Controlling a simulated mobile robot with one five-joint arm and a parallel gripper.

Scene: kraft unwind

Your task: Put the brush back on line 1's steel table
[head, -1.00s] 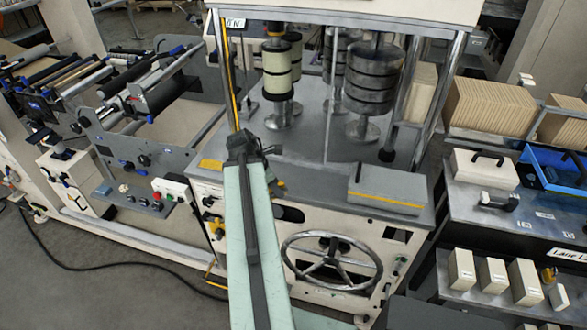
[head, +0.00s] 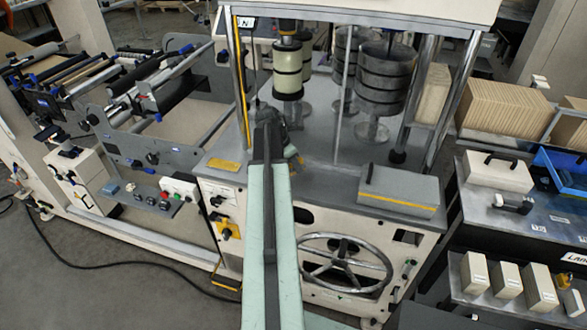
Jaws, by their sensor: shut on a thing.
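My gripper (head: 277,130) is in the middle of the head view, at the far end of my pale green arm, in front of the grey machine deck. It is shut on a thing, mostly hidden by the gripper. A small tan and grey part, which looks like the brush (head: 298,159), shows at its right side. A steel table (head: 548,232) stands at the right, with a partly cut-off label on its lower front edge. I cannot tell whether the gripper touches the deck.
A grey box with a yellow stripe (head: 399,187) lies on the machine deck (head: 335,175). A handwheel (head: 345,265) juts out below. The steel table bears a beige case (head: 498,172), a black-and-white tool (head: 513,203) and a blue tray (head: 560,165). Beige blocks (head: 507,278) stand lower down.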

